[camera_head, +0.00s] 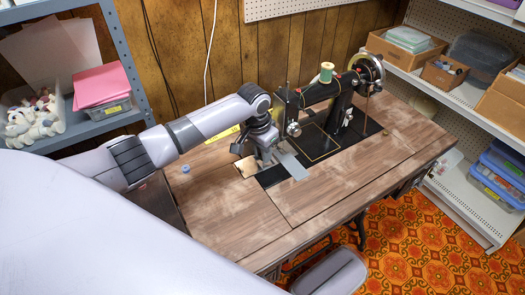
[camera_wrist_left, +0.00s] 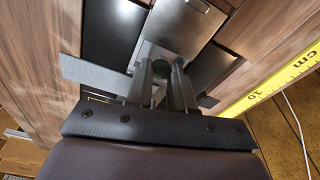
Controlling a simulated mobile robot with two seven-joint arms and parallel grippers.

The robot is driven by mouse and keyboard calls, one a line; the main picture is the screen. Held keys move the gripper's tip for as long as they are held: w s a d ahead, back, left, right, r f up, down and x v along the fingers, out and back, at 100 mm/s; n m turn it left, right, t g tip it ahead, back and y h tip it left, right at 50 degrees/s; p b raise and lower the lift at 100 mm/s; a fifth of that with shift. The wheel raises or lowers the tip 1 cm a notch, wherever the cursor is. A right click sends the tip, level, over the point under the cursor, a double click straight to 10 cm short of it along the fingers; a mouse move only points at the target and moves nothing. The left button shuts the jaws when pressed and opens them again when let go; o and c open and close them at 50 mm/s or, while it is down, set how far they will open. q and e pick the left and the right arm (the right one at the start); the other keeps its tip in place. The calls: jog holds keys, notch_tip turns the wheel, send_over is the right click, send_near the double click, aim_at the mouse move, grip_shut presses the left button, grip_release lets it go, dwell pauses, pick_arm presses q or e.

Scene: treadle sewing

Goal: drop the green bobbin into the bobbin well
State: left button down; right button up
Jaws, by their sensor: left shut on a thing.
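A shiny metal plate (camera_wrist_left: 180,28) lies just beyond the fingertips in the wrist view. The bobbin well's opening cannot be made out behind the fingers. My right gripper is not in view.
The wooden table (camera_head: 225,208) is mostly clear at the front left. A small blue object (camera_head: 185,169) sits on its left part. A yellow measuring tape (camera_wrist_left: 275,82) lies behind the gripper. The machine's upright head stands close on the right. A thread spool (camera_head: 326,72) tops it.

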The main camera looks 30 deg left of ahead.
pick_arm(q)
jog(key=shift+p, duration=0.85)
dwell(0.7)
jog(key=shift+f, duration=0.2)
dwell(0.4)
jog(key=shift+f+b, duration=0.35)
jog(key=shift+f, duration=0.25)
jog(key=c, duration=0.9)
grip_release()
jog(key=shift+r, duration=0.1)
